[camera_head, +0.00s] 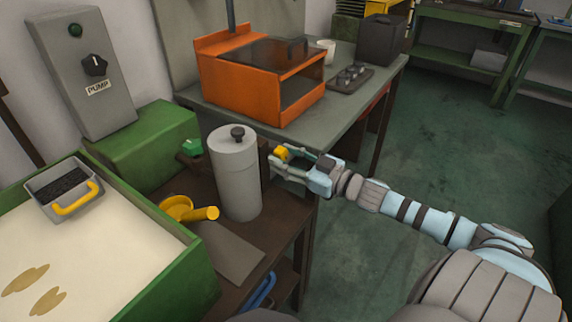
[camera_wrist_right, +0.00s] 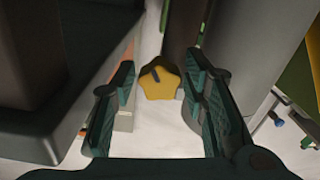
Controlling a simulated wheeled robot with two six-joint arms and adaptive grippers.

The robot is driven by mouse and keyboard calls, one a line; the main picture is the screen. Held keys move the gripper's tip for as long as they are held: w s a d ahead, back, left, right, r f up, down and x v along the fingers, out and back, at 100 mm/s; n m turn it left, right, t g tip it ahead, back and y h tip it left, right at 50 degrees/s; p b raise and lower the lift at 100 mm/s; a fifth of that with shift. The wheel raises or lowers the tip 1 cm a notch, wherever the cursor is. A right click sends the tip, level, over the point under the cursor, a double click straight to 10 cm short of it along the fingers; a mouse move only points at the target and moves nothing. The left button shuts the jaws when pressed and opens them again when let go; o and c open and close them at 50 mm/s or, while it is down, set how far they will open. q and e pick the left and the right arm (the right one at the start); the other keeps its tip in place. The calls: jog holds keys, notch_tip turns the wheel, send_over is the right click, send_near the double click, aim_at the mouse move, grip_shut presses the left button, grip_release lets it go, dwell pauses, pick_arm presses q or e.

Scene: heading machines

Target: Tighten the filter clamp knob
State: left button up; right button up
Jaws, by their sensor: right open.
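The filter housing is a grey upright cylinder (camera_head: 237,185) with a small dark knob (camera_head: 237,132) on its lid. A yellow, lobed knob (camera_head: 281,154), which looks like the clamp knob, is at the cylinder's right side. In the right wrist view the yellow knob (camera_wrist_right: 161,80) has a dark mark on its face and sits between the open fingers, with space on both sides. My right gripper (camera_head: 280,163) is open, reaching in from the right around or just short of the knob. I cannot tell the exact depth. My left gripper is not in view.
An orange machine (camera_head: 260,75) stands on the grey bench behind. A yellow funnel-like part (camera_head: 188,209) lies left of the cylinder. A green-walled tank (camera_head: 160,292) with a grey basket (camera_head: 66,187) is at the left. A pump switch box (camera_head: 85,75) is behind. The right floor is clear.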

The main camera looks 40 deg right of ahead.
jog(key=c, duration=0.9)
